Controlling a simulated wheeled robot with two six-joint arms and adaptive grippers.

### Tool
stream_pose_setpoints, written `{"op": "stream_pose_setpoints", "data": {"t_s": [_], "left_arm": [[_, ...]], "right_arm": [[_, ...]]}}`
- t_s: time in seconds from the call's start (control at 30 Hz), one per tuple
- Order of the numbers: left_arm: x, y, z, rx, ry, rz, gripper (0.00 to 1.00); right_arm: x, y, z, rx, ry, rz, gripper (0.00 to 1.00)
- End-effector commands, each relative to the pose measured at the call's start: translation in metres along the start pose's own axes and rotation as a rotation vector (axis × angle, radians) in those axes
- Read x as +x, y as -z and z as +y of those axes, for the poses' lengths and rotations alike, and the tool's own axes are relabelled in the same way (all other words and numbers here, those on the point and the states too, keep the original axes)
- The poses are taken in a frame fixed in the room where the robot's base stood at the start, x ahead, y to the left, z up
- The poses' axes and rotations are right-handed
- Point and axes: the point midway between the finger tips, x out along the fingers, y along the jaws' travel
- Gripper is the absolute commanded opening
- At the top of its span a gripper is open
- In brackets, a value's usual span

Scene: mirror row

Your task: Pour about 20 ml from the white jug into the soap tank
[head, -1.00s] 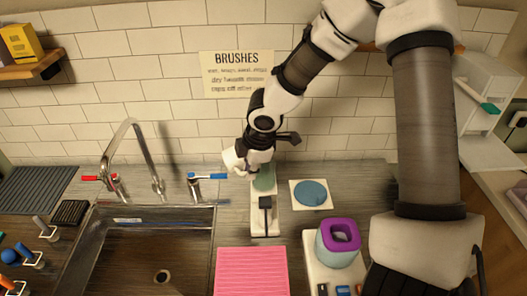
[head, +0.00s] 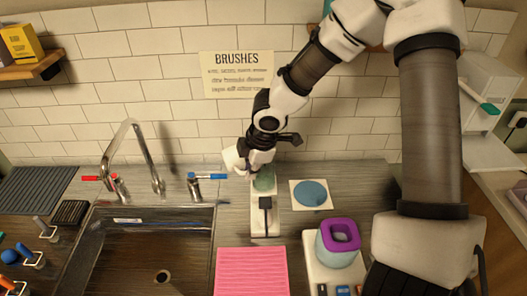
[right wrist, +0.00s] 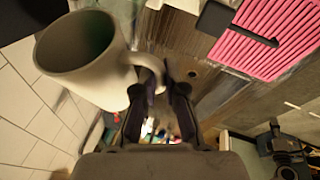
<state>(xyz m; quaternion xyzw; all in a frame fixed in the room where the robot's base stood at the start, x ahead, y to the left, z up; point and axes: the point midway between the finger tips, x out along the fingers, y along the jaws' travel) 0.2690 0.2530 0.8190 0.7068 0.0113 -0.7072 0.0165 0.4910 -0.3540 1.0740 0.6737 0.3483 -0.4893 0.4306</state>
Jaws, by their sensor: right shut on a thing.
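The white jug (right wrist: 100,62) fills the upper left of the right wrist view, its open mouth showing a green inside. In the head view the jug (head: 234,158) is a small white shape at the wall side of the counter. My right gripper (right wrist: 165,78) is shut on the jug's handle; it also shows in the head view (head: 249,163). Just below it is a green vessel (head: 264,181) on a white stand with a black spout, apparently the soap tank; its top is partly hidden by the gripper. No stream of liquid is visible. My left gripper is out of view.
The sink (head: 150,245) with its tap (head: 150,160) lies to the left. A pink mat (head: 252,272) is in front, a blue disc (head: 311,194) on a pale tile to the right. A purple-rimmed container (head: 340,245) stands on a white tray nearer me.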

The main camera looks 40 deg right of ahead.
Motion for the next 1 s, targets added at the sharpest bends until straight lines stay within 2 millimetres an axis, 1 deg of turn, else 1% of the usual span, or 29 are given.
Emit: {"op": "stream_pose_setpoints", "data": {"t_s": [0.4, 0.47, 0.5, 0.53, 0.57, 0.6, 0.63, 1.0], "left_arm": [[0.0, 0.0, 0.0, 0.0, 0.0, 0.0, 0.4], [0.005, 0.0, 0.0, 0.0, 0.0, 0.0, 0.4], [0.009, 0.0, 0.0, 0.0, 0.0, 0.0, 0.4], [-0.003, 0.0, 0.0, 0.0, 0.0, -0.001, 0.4], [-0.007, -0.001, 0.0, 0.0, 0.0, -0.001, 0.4], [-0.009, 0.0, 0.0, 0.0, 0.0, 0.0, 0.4], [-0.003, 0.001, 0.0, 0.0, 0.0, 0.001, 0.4], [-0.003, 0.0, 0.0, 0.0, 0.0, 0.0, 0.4]], "right_arm": [[0.0, 0.0, 0.0, -0.002, -0.006, 0.008, 0.0], [0.005, 0.001, -0.001, -0.019, -0.005, -0.047, 0.0], [0.01, 0.002, -0.002, -0.036, -0.004, -0.111, 0.0], [-0.001, 0.004, 0.003, -0.05, -0.006, -0.168, 0.0], [-0.005, 0.004, 0.004, -0.058, -0.007, -0.216, 0.0], [-0.006, 0.005, 0.005, -0.066, -0.007, -0.261, 0.0], [0.002, 0.003, 0.003, -0.068, -0.004, -0.279, 0.0], [0.001, 0.002, 0.003, -0.062, -0.004, -0.276, 0.0]]}}
